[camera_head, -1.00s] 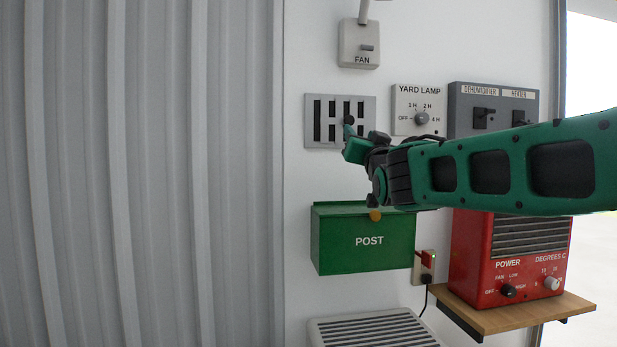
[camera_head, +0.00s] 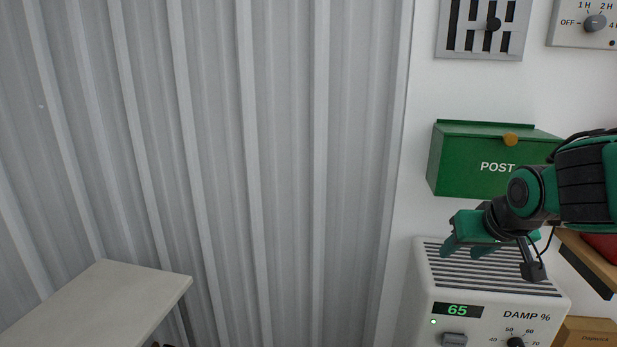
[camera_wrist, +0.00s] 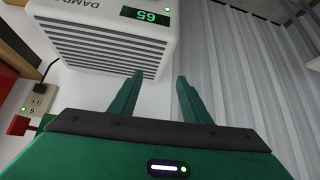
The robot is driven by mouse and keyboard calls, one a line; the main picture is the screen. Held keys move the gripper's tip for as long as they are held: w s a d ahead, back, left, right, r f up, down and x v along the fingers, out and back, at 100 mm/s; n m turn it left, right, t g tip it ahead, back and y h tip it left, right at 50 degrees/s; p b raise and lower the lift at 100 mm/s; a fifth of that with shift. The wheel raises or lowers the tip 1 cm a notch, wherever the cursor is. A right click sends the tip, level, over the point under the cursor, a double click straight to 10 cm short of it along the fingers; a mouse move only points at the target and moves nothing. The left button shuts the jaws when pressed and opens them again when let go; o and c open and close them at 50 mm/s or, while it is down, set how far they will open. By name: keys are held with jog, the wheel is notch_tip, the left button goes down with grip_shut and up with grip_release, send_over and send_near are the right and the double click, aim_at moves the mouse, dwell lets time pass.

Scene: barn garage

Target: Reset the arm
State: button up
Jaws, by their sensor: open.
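My gripper (camera_head: 468,252) is at the lower right in the head view, in front of the white dehumidifier's slatted top and below the green post box. In the wrist view my gripper (camera_wrist: 160,84) shows two green fingers spread apart with nothing between them. The wrist view looks past the fingers at the wall, with the dehumidifier (camera_wrist: 100,40) at the upper left, appearing upside down. My arm comes in from the right edge of the head view.
The green post box (camera_head: 475,175) hangs on the wall above the dehumidifier (camera_head: 490,300), which reads 65. A pale tabletop (camera_head: 100,305) stands at lower left. Corrugated cladding (camera_head: 220,130) fills the left.

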jog(key=s+a+f+n+g, duration=0.1)
jog(key=s+a+f+g, duration=0.15)
jog(key=s+f, duration=0.45)
jog(key=s+d+m+g, duration=0.2)
jog(key=s+d+m, duration=0.1)
jog(key=s+d, duration=0.3)
jog(key=s+d+m+g, duration=0.3)
jog(key=s+d, duration=0.2)
jog(key=s, duration=0.6)
jog(key=shift+s+d+f+y, duration=0.25)
jog(key=shift+d+y, duration=0.1)
jog(key=shift+y, duration=0.05)
jog(key=shift+w+f, duration=0.25)
jog(key=shift+w, duration=0.4)
